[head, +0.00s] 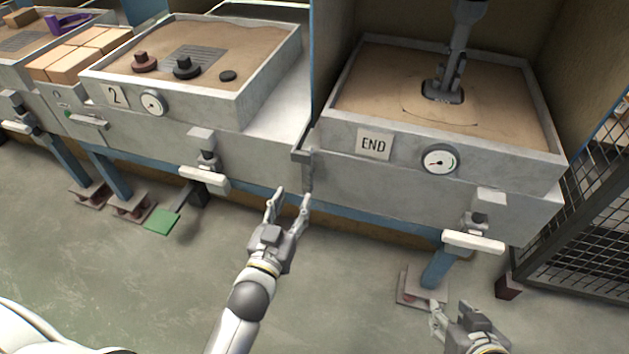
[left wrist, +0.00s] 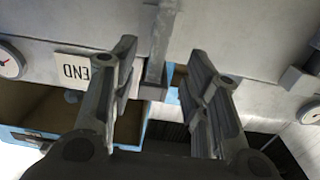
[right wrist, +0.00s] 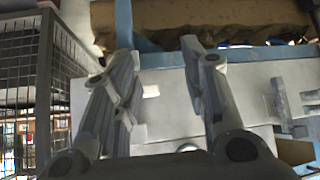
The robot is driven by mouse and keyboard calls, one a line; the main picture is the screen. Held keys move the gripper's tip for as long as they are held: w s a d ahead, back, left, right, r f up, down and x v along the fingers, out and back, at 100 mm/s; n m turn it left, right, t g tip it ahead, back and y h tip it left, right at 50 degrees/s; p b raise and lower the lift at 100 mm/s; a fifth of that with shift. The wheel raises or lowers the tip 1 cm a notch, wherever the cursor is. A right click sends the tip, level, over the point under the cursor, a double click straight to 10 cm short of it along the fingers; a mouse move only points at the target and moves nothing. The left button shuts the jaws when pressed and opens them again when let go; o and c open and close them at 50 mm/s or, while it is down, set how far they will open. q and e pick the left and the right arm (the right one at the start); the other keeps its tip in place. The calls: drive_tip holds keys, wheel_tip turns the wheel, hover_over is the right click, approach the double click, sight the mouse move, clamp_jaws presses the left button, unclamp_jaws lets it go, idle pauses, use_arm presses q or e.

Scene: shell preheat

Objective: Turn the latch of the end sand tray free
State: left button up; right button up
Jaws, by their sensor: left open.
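The end sand tray (head: 345,137) stands at the right in the head view, with an END plate (head: 374,144) and a gauge on its front. A grey metal latch lever (head: 308,172) hangs upright at its left front corner. My left gripper (head: 292,196) is open just below and in front of the lever. In the left wrist view the lever (left wrist: 156,55) shows between the two spread fingers (left wrist: 160,70), with no visible grip on it. My right gripper (head: 441,308) is low at the right, below the tray; the right wrist view shows its fingers apart (right wrist: 158,62) and empty.
Tray 2 (head: 232,112) stands to the left, holding dark round pieces. White bars on grey mounts (head: 473,242) jut from the fronts. A tool (head: 443,92) stands in the end tray's sand. A mesh cage (head: 590,225) is at the right. Floor in front is mostly clear.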

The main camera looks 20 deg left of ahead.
sight(306, 173)
use_arm(q)
drive_tip(key=w+b, duration=0.2)
drive_tip(key=w, duration=0.7)
drive_tip(key=shift+w+d, duration=0.15)
drive_tip(key=shift+w, duration=0.75)
use_arm(e)
drive_tip(key=w+a+r+t+y, duration=0.1)
drive_tip(key=w+a+r+t, duration=0.2)
drive_tip(key=w+r+t, duration=0.3)
wheel_tip(306, 173, up, 2)
drive_tip(key=shift+w+r+y, duration=0.1)
drive_tip(key=shift+w+y, duration=0.2)
drive_tip(key=shift+w, duration=0.15)
use_arm(q)
clamp_jaws()
